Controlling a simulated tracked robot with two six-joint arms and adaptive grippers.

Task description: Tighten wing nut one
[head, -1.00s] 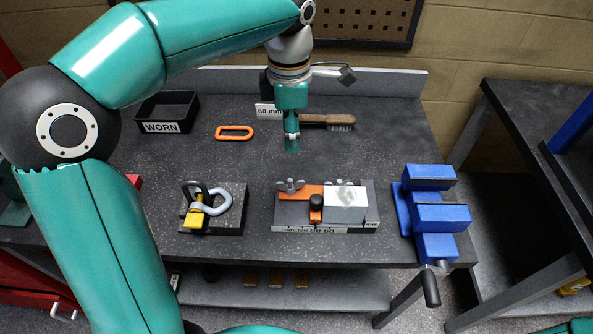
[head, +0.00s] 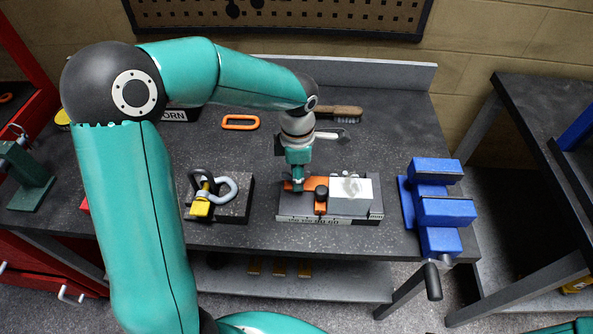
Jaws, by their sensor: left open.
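My left gripper (head: 298,184) points down over the left end of the orange clamp bar (head: 308,184) on the measuring fixture (head: 330,217). Its fingers are open, small and dark in the head view. They cover the spot where a grey wing nut stands, so I cannot tell whether they touch it or stand around it. A black knob (head: 321,193) sits on the orange piece beside a pale block (head: 350,195). A second wing nut behind the block is too small to make out clearly. My right gripper is not in view.
A shackle on a dark block (head: 236,207) stands left of the fixture, and a blue vise (head: 440,207) stands right. A brush (head: 335,113) and an orange link (head: 240,122) lie behind. The bench between the shackle block and fixture is clear.

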